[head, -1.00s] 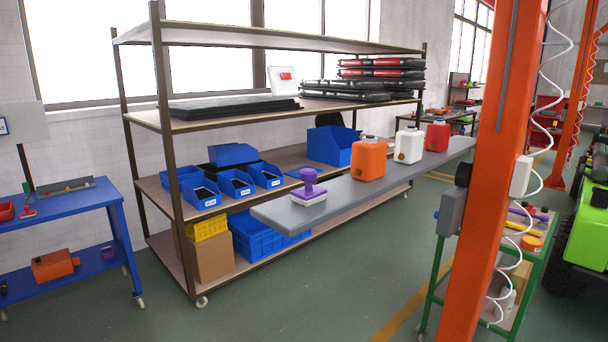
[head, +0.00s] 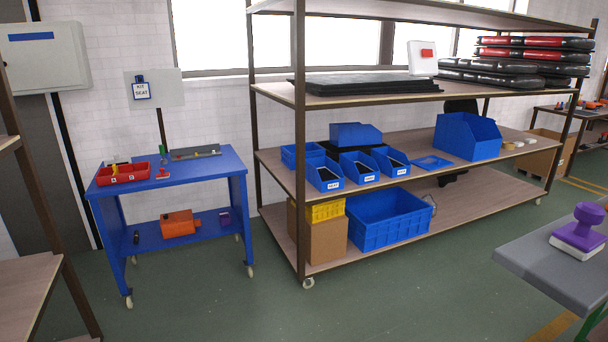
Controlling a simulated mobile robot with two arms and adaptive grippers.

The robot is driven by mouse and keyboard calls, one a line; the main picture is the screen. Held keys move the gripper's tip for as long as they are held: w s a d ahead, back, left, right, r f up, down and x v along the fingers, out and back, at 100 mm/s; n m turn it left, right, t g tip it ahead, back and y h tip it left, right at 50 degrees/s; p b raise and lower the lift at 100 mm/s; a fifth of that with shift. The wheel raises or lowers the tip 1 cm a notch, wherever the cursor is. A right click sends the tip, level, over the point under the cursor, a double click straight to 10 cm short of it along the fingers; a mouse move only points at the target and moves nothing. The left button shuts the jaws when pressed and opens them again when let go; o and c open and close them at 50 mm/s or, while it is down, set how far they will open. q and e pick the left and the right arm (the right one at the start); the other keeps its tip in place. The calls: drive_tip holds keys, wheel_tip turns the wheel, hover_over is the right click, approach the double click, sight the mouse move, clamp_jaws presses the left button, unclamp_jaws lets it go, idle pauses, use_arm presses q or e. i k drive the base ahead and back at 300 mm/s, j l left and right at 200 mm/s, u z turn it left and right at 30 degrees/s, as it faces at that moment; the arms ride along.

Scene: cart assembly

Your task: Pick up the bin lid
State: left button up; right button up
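A flat blue piece (head: 432,163) that looks like a bin lid lies on the middle shelf of the rack. It is between the small labelled blue bins (head: 358,170) and a larger blue bin (head: 467,137). A large open blue crate (head: 388,232) stands on the bottom shelf. Another blue bin shape (head: 355,134) sits behind the small bins. Neither of my grippers is in view.
A blue wheeled cart (head: 180,180) with a red tray (head: 124,175) stands at the left. A grey table (head: 540,260) with a purple stamp-like object (head: 580,235) juts in at the right. The green floor before the rack (head: 300,180) is clear.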

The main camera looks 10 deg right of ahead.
sight(431, 162)
drive_tip(key=i+j+u, duration=0.1)
drive_tip(key=i, duration=0.5)
drive_tip(key=i+j, duration=0.1)
drive_tip(key=i, duration=0.45)
drive_tip(key=i+l+u, duration=0.1)
drive_tip(key=i+l, duration=0.3)
drive_tip(key=l, duration=0.25)
drive_tip(key=i+l+u, duration=0.15)
drive_tip(key=l, duration=0.2)
drive_tip(key=i, duration=0.05)
